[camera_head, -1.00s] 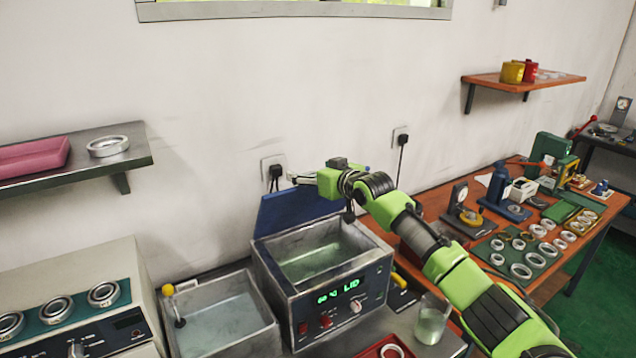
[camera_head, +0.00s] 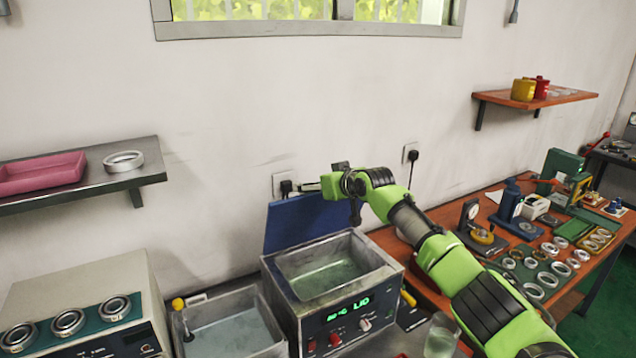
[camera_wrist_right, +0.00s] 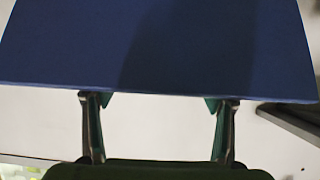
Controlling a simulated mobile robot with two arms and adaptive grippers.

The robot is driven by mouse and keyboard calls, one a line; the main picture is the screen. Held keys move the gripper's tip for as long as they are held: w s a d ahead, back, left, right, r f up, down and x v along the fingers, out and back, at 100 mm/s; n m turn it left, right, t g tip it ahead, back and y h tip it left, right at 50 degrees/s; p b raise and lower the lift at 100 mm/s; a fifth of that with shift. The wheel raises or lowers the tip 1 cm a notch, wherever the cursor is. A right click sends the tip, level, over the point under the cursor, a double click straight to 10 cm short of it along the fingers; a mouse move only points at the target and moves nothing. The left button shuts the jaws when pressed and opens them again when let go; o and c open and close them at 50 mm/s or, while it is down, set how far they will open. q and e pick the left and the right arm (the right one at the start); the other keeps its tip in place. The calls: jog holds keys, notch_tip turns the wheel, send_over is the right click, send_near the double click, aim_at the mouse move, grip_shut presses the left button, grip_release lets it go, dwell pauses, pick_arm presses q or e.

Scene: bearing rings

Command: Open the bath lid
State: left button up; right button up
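The bath (camera_head: 335,318) is a grey metal box with a green-lit display and an open basin with liquid. Its blue lid (camera_head: 290,222) stands up at the bath's back edge, near the wall, leaving the basin uncovered. My right gripper (camera_head: 310,187) is at the lid's upper part in the head view. In the right wrist view, the blue lid (camera_wrist_right: 160,45) fills the top, and the fingers of the gripper (camera_wrist_right: 158,100) are wide apart at its edge, with nothing gripped between them. Whether the fingers touch the lid I cannot tell. My left gripper is not in view.
An open grey tank (camera_head: 228,322) stands left of the bath. A glass beaker (camera_head: 441,338) is at the front right. The orange bench (camera_head: 420,268) on the right holds rings and tools. A wall shelf (camera_head: 110,178) is at the left.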

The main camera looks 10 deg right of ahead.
jog(key=shift+o, duration=0.3)
jog(key=shift+d+f, duration=0.1)
jog(key=shift+f, duration=0.25)
jog(key=shift+s, duration=0.15)
jog(key=shift+s+d+r, duration=0.1)
jog(key=shift+s+r, duration=0.1)
jog(key=shift+r, duration=0.05)
jog(key=v, duration=1.1)
jog(key=shift+r, duration=0.1)
